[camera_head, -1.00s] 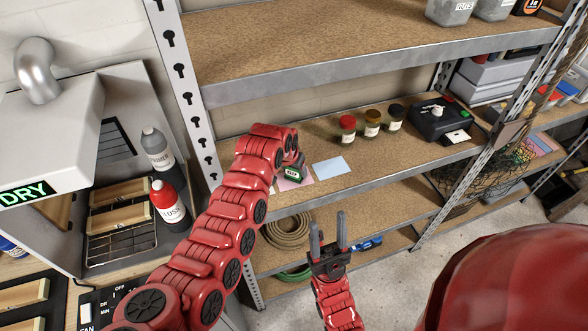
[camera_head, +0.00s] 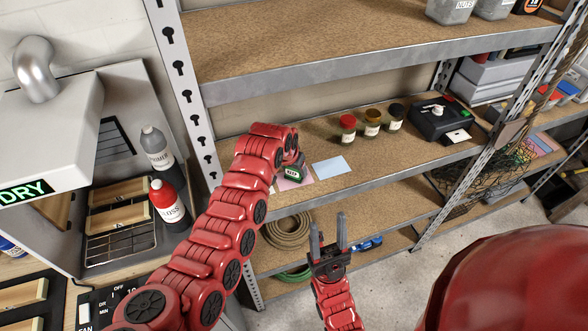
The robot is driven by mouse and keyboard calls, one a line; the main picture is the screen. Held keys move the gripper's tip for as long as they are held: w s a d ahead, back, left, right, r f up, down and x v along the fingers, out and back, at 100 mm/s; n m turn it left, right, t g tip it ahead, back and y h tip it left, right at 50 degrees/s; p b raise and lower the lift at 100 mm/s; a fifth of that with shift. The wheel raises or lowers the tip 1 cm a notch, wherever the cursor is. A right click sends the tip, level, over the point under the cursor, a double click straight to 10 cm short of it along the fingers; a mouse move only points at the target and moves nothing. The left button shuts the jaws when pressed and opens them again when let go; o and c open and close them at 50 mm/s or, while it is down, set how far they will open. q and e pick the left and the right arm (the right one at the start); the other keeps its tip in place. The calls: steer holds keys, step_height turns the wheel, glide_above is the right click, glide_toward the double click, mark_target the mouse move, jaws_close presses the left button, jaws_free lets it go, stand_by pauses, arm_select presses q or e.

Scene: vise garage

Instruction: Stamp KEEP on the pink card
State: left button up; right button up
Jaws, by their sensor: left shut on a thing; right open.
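The pink card (camera_head: 288,184) lies on the middle shelf, partly hidden by my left arm and the stamp. My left gripper (camera_head: 296,164) is shut on a dark stamp with a green label (camera_head: 293,173), which is over the card. I cannot tell whether the stamp touches the card; the label's word is too small to read surely. A pale blue card (camera_head: 332,166) lies just right of the pink one. My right gripper (camera_head: 328,232) is open and empty, lower down in front of the shelves.
Three small jars (camera_head: 372,122) stand behind the cards. A black device (camera_head: 440,118) is at the shelf's right. Coiled hose (camera_head: 288,232) and a blue item (camera_head: 368,243) lie on the lower shelf. A drying station with bottles (camera_head: 168,205) is left.

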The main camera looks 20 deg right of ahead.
arm_select(q)
steer(key=shift+f, duration=0.1)
stand_by(0.3)
steer(key=shift+r, duration=3.55)
